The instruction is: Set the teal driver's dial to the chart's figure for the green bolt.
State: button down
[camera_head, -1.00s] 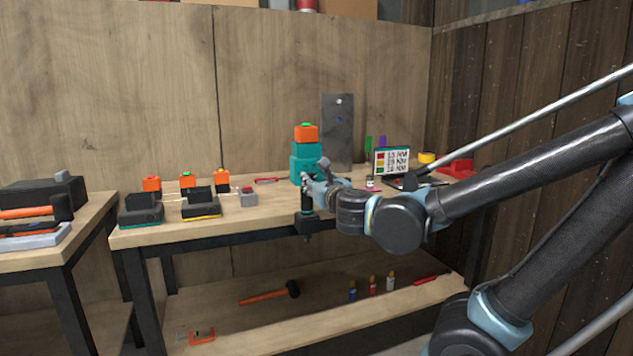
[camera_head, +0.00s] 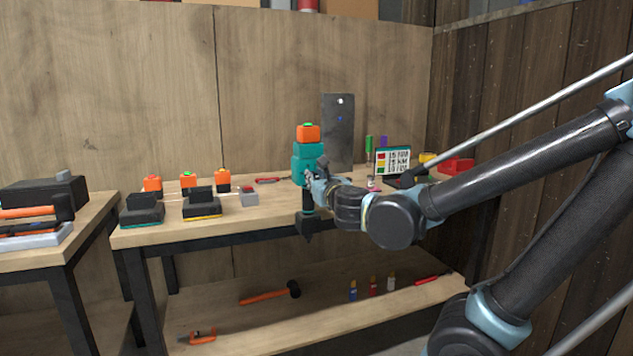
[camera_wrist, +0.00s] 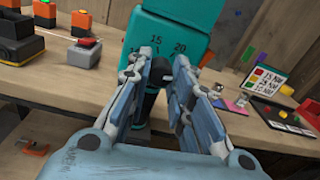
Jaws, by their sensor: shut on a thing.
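The teal driver (camera_head: 306,168) stands upright at the bench's front edge, with an orange block on top and a black lower end pointing down. My gripper (camera_head: 313,180) is shut on it. Figures, including 15 and 20, show on the teal face; the fingers partly cover this area. The dial's setting cannot be read.
Black chargers (camera_head: 202,202) and orange batteries stand on the bench's left. A grey plate (camera_head: 338,140) leans at the back. A dark tablet-like thing (camera_head: 407,181) and red bin (camera_head: 459,165) are at the right.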

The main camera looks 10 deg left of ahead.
jog(key=shift+n, duration=0.4)
jog(key=shift+d+f+n+g+y, duration=0.15)
jog(key=shift+n+y, duration=0.15)
jog(key=shift+n, duration=7.15)
jog(key=shift+a+r+n+g+y, duration=0.15)
jog(key=shift+n+y, duration=0.15)
jog(key=shift+n, duration=7.15)
jog(key=shift+w+d, duration=0.1)
jog(key=c, duration=1.4)
grip_release()
